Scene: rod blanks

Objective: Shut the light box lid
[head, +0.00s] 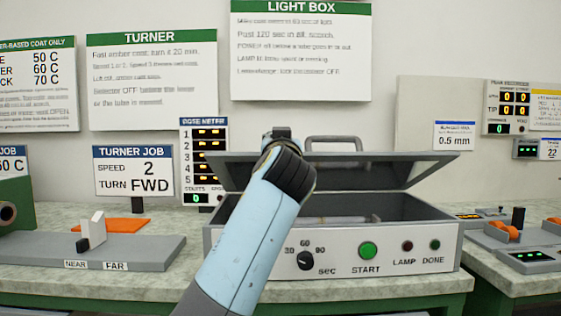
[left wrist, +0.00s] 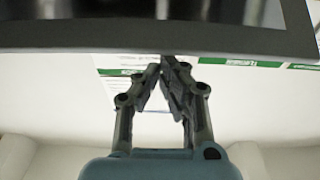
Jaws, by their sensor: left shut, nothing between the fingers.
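The light box (head: 225,238) is a grey case on the counter with a START button and a dial on its front. Its grey lid (head: 400,172) is partly raised, with a gap between its front edge and the case, and a handle (head: 334,139) on top. My left arm crosses in front of the box, its wrist at the lid's front edge. My left gripper shows in the left wrist view (left wrist: 167,64), shut and empty, with its tips close to a dark grey edge that looks like the lid (left wrist: 90,37). I cannot tell whether they touch. My right gripper is not in view.
Left of the box stand a dose meter (head: 203,133) and a grey turner base (head: 130,258) with a white block. At right is a grey unit with orange rollers (head: 505,232). Signs hang on the wall behind. Little free counter shows beside the box.

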